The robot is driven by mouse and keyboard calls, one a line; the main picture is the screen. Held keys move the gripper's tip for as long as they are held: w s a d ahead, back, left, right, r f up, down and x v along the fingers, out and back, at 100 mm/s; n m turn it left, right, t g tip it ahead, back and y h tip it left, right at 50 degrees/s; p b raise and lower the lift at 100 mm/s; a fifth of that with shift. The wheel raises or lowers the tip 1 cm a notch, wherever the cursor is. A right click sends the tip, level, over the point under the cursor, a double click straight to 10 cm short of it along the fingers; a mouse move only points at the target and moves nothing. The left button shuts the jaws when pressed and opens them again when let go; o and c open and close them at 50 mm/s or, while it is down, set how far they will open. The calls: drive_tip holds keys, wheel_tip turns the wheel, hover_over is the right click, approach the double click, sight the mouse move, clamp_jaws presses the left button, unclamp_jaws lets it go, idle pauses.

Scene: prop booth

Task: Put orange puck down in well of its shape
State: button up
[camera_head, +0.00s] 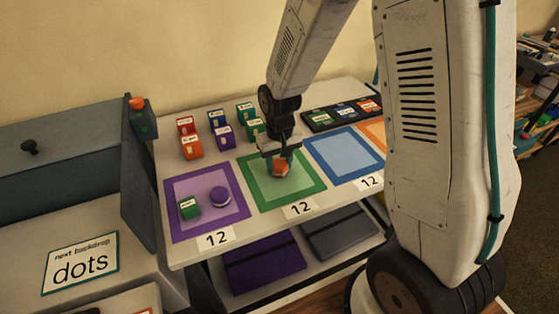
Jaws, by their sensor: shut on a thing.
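The orange puck (281,168) looks many-sided and is over the middle of the green-framed square (254,200) on the white table. My gripper (280,155) points down and is shut on the puck, hiding part of its top. I cannot tell whether the puck touches the surface or hangs just above it. I cannot make out a well of the puck's shape in this view.
A blue square (345,173) lies right. Several labelled blocks and a black tray (310,124) stand behind. A grey cabinet (60,160) borders the left side.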

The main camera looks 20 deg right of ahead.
drive_tip(key=o, duration=1.1)
drive_tip(key=shift+f, duration=0.1)
